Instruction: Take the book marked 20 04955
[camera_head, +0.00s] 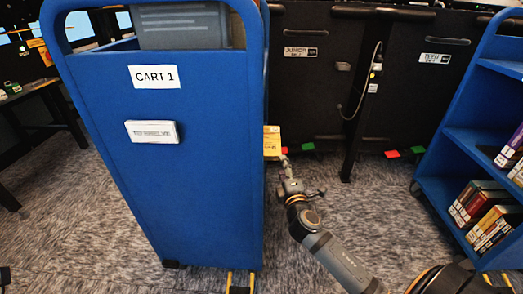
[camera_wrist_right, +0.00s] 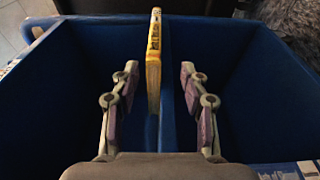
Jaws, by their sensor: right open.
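A yellow book (camera_head: 272,142) sticks out at the right side of the blue cart marked CART 1 (camera_head: 190,195). In the right wrist view the yellow book (camera_wrist_right: 154,62) stands upright on edge in the blue shelf, beside a thin blue divider (camera_wrist_right: 168,100). Its marking is too small to read. My right gripper (camera_head: 284,160) is just below the book in the head view. In the wrist view the right gripper (camera_wrist_right: 157,84) is open, its fingers on either side of the book with gaps between. My left gripper is not in view.
A grey book or bin (camera_head: 180,27) sits on the cart's top. Another blue cart (camera_head: 455,150) with several books stands at the right. Dark book-drop panels (camera_head: 310,90) line the back. Carpet (camera_head: 350,215) lies open between the carts.

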